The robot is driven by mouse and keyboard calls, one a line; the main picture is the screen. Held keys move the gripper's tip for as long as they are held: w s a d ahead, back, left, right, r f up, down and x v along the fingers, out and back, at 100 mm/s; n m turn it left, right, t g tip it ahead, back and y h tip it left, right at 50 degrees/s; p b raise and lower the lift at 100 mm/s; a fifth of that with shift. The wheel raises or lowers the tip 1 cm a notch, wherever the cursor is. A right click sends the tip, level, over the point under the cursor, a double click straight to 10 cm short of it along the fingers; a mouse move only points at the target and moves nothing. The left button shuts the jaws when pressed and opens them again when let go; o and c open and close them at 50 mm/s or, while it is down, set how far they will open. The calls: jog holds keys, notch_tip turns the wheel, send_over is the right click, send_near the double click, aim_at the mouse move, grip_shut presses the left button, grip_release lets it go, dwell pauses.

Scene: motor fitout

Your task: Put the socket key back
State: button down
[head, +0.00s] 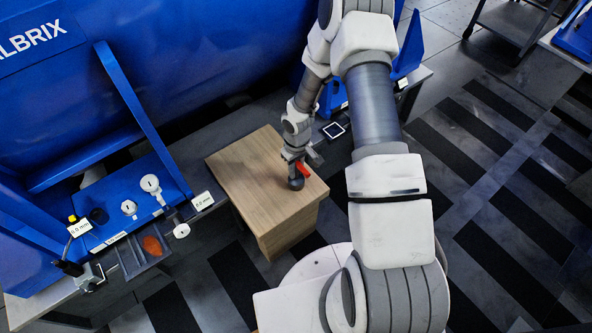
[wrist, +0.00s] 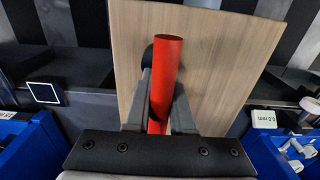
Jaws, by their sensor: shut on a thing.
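My gripper (head: 301,163) is shut on a red tube, the socket key (head: 304,170), above or at the top of a wooden block (head: 250,172). In the wrist view the socket key (wrist: 166,75) stands out between the two dark fingers, its open round end toward the top of the picture. A dark rounded piece (head: 296,183) sits below the red tube; it also shows behind the tube in the wrist view (wrist: 148,55). I cannot tell whether it belongs to the key or is apart from it, nor whether the key touches the wood.
A large blue motor housing (head: 190,50) stands behind. To the left, a blue bracket base (head: 110,215) carries white round-headed parts, and a grey tray (head: 140,258) holds an orange-brown heap. A small dark square pad (head: 333,130) lies right of the wooden block. Striped floor lies at right.

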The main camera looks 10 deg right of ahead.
jog(key=shift+f, duration=0.15)
jog(key=c, duration=0.8)
grip_release()
jog(key=shift+o, duration=0.2)
